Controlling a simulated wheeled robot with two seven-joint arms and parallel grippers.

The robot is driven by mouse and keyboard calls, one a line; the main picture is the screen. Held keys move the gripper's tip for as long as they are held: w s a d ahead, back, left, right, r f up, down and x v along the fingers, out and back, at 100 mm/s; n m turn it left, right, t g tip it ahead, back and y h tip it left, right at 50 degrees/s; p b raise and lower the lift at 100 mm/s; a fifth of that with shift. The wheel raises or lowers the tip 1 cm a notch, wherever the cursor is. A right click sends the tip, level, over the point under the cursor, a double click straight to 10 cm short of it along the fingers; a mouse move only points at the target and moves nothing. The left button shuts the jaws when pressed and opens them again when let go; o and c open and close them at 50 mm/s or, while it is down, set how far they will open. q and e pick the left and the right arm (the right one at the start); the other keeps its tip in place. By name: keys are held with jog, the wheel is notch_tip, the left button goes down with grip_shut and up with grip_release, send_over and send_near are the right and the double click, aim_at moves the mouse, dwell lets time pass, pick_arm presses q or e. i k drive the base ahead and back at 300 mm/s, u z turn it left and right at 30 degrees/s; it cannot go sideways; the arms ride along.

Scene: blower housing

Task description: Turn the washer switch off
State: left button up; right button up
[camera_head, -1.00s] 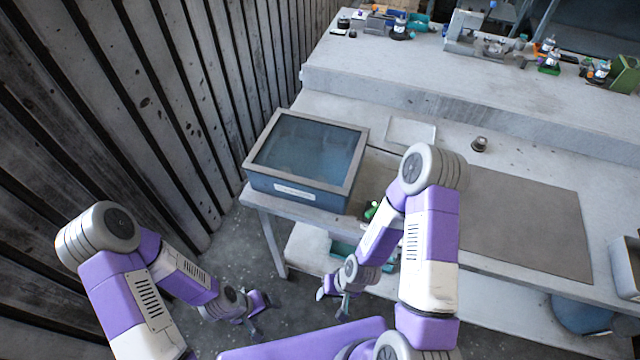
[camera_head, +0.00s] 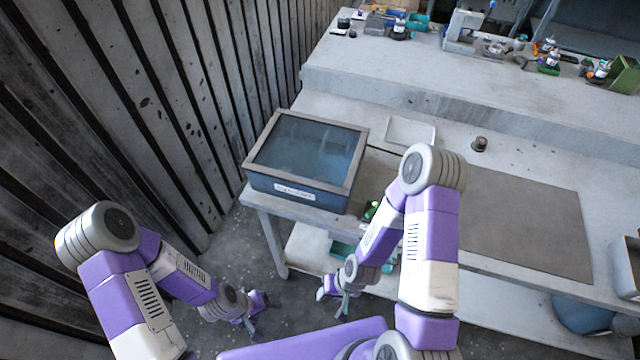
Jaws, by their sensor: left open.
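The washer (camera_head: 298,196) is a blue box with a grey-framed, dark glassy lid and a white label on its front. It stands at the left end of the grey workbench. A small green part (camera_head: 371,211) shows to the right of its front, partly hidden by my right arm; I cannot tell whether it is the switch. My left gripper (camera_head: 254,328) is open and empty, low over the floor at the left, apart from the washer. My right gripper (camera_head: 342,312) hangs below the bench front, with nothing visible in it; its finger gap is too small to judge.
A wooden slatted wall (camera_head: 150,100) rises at the left. A brown mat (camera_head: 520,220) lies on the bench at the right, with a white tray (camera_head: 411,130) and a small dark cup (camera_head: 479,144) behind. A green tray (camera_head: 346,250) sits on the lower shelf. Tools line the back ledge.

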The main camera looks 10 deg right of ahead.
aim_at(371, 212)
jog(key=z, duration=1.05)
